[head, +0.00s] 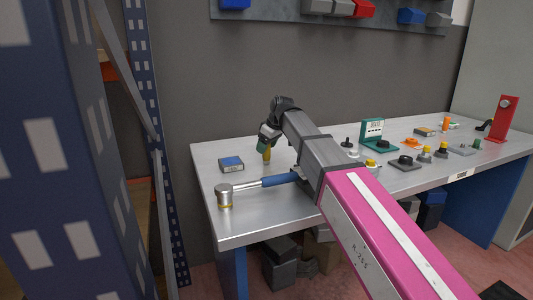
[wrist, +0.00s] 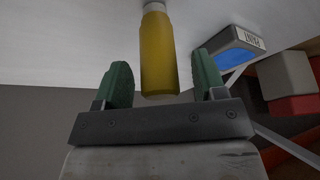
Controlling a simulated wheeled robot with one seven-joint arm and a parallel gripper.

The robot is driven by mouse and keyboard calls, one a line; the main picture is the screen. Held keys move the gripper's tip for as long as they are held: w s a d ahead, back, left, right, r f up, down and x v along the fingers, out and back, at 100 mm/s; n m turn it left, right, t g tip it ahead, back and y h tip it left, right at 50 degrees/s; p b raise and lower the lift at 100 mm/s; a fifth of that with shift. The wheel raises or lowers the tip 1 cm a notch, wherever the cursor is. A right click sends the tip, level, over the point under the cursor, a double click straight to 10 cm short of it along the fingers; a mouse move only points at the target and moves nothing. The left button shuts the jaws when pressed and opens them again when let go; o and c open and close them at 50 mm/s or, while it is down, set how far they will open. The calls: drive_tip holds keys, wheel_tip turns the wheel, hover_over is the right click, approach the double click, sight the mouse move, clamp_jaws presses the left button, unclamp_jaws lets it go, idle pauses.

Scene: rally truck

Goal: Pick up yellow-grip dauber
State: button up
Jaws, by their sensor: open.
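The yellow-grip dauber (wrist: 158,50) shows in the wrist view as an upright-looking yellow cylinder with a pale end at the top of the picture. My gripper (wrist: 160,72) is open, with one green finger on each side of the yellow grip and a visible gap on both sides. In the head view my gripper (head: 264,144) is over the left back part of the bench, and a bit of the yellow dauber (head: 267,156) shows just below it. My wrist and fingers hide the rest of the dauber there.
A blue-and-grey box (head: 231,164) stands left of the dauber; it also shows in the wrist view (wrist: 232,45). A blue-handled mallet (head: 224,199) lies in front on the metal bench (head: 270,222). Several small parts and a green stand (head: 372,130) are to the right.

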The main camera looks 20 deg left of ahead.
drive_tip(key=shift+a+f, duration=0.2)
drive_tip(key=shift+f, duration=0.35)
drive_tip(key=c, duration=1)
drive_tip(key=shift+r, duration=0.1)
